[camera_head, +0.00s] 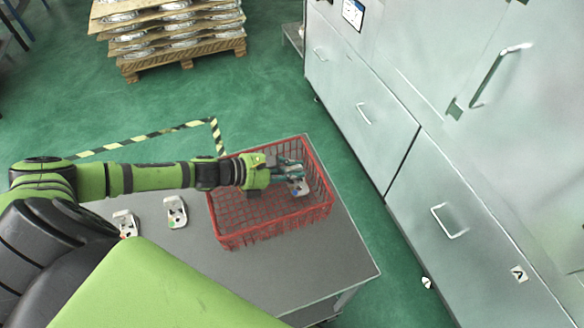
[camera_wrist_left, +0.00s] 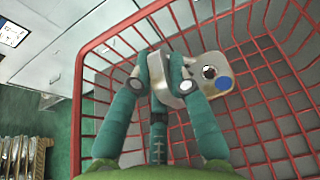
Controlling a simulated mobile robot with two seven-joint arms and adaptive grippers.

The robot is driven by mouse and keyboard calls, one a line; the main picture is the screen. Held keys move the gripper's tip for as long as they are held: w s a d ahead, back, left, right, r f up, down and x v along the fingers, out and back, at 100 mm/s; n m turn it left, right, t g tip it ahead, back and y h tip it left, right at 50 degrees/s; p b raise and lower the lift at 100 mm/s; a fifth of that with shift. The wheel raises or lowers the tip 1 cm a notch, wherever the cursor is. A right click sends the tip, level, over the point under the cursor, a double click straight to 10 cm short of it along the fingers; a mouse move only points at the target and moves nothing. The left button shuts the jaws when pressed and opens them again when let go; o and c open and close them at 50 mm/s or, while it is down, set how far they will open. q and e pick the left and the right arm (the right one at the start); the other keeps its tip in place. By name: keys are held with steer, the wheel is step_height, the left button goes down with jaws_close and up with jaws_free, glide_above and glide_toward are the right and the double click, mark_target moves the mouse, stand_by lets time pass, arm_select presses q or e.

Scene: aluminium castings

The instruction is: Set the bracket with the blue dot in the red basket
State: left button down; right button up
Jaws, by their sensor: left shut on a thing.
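My left gripper (camera_head: 291,168) reaches over the red basket (camera_head: 323,210) on the grey table and is shut on a metal bracket (camera_head: 301,187). A blue dot (camera_wrist_left: 223,83) shows on the bracket's flat plate (camera_wrist_left: 208,62), beside a dark hole. The bracket is inside the outline of the basket rim (camera_wrist_left: 83,75); I cannot tell whether it touches the basket floor. My right gripper is not in view.
Two more brackets stand on the grey table (camera_head: 262,268) left of the basket, one in the middle (camera_head: 176,212) and one farther left (camera_head: 125,224). Grey cabinets (camera_head: 440,180) stand to the right. A pallet of castings (camera_head: 180,40) is at the back.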

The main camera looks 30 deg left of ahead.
arm_select(q)
steer(key=c, duration=1.2)
jaws_free()
steer(key=shift+r, duration=0.15)
steer(key=shift+r+p, duration=0.3)
steer(key=shift+p, duration=0.15)
steer(key=shift+r+p, duration=0.5)
steer(key=shift+r, duration=0.05)
steer(key=shift+s+a+f+b, duration=0.3)
steer(key=shift+s+a+b, duration=0.2)
steer(key=shift+b, duration=0.15)
steer(key=v, duration=0.4)
steer(key=shift+s+r+b, duration=0.1)
steer(key=shift+r+b, duration=0.05)
steer(key=shift+b, duration=0.25)
steer(key=shift+v, duration=0.95)
steer(key=shift+r, duration=0.1)
